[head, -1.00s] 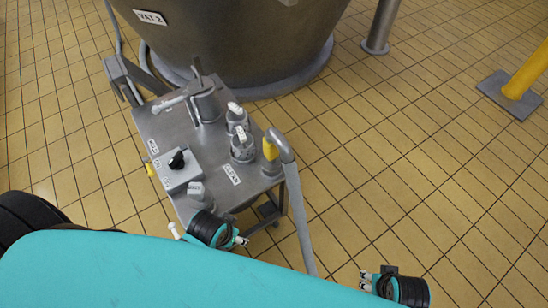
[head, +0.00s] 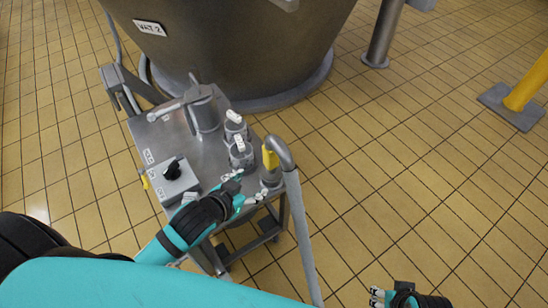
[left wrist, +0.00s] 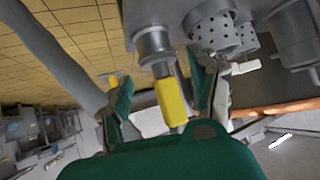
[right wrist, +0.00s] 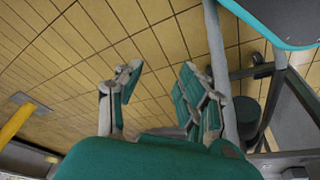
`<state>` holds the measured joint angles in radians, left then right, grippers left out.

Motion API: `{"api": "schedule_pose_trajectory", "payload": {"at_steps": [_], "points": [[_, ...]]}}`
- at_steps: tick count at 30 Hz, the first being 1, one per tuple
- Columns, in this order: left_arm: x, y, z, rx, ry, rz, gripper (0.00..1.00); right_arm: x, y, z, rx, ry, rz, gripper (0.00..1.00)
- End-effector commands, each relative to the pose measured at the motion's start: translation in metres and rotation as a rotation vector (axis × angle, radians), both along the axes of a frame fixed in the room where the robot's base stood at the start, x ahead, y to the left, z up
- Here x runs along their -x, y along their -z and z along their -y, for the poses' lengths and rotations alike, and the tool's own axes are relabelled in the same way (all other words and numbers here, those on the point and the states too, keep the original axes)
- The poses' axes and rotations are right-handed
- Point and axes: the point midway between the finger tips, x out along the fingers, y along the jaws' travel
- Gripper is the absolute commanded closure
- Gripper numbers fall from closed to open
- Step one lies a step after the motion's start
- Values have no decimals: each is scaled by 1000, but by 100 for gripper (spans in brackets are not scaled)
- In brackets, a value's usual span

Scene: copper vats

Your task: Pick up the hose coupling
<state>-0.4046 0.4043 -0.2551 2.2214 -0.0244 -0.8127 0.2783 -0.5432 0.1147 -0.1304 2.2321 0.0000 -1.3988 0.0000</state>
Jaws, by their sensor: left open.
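The hose coupling (head: 270,158) has a yellow grip and stands upright at the right front corner of the metal trolley top (head: 160,130), with a grey hose curving from it down to the floor. My left gripper (head: 246,190) is open just left of and in front of it. In the left wrist view the coupling's yellow grip (left wrist: 172,100) shows between the spread fingers of the left gripper (left wrist: 160,72); contact cannot be told. My right gripper (head: 377,298) is low over the floor, and the right wrist view shows its fingers (right wrist: 160,74) apart and empty.
Two perforated grey fittings (head: 240,152) stand just behind the coupling. A box with a black knob (head: 175,172) and a larger cylinder (head: 205,112) are on the trolley. Vat 2 (head: 230,50) is behind. The tiled floor on the right is clear up to a yellow post (head: 525,85).

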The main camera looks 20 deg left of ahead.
Motion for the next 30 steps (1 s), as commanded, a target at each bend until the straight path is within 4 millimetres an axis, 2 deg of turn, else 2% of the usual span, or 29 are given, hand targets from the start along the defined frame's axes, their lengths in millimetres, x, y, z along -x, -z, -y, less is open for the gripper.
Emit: {"api": "schedule_pose_trajectory", "payload": {"at_steps": [3, 6, 10, 15, 21, 30], "points": [[-32, -12, 5, 49, 81, 164, 38, -2, 26, -1, 1, -1, -13, 61], [-50, -26, 10, 115, 169, 292, 38, -2, 47, -1, 1, -3, -22, 61], [-61, -40, 13, 192, 276, 405, 38, -1, 69, -1, 1, -4, -30, 61], [-62, -53, 12, 268, 385, 484, 38, 0, 88, -2, 2, -6, -35, 61], [-64, -59, 14, 306, 437, 515, 38, 1, 95, -2, 1, -7, -37, 61], [-90, -58, 30, 307, 437, 518, 38, -1, 80, -1, 1, -5, -27, 61]]}}
